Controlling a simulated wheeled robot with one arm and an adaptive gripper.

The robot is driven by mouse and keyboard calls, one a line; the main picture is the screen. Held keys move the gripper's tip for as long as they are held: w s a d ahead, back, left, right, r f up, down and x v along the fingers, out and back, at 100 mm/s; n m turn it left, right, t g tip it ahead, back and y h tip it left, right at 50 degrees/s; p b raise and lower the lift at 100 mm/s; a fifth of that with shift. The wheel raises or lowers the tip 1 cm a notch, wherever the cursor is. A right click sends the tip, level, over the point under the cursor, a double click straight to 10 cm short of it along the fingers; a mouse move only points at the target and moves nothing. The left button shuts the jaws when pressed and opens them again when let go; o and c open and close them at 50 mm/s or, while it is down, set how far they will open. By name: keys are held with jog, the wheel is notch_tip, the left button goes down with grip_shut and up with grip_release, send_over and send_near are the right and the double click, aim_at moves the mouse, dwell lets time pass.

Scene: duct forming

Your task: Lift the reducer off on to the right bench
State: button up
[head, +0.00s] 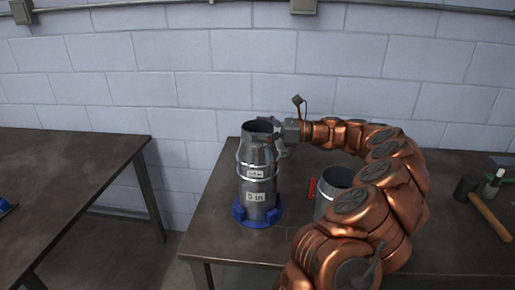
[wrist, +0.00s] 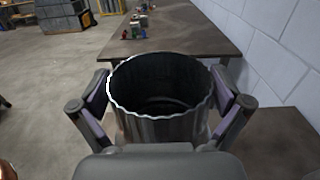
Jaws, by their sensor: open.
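The reducer (head: 257,155) is a grey sheet-metal piece with a narrower open top and a small white label. A blue base (head: 257,215) holds the duct on the right bench (head: 215,225). My gripper (head: 277,138) is at the reducer's top, reaching in from the right. In the wrist view the crimped rim of the reducer (wrist: 160,125) lies between my two open fingers (wrist: 164,80), one at each side. Whether the fingers touch it I cannot tell.
Another open metal cylinder (head: 337,178) stands right of the stack, partly behind my arm, with a red item (head: 312,188) beside it. The left bench (head: 70,180) stands across a gap.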

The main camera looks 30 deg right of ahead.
jog(key=c, duration=1.6)
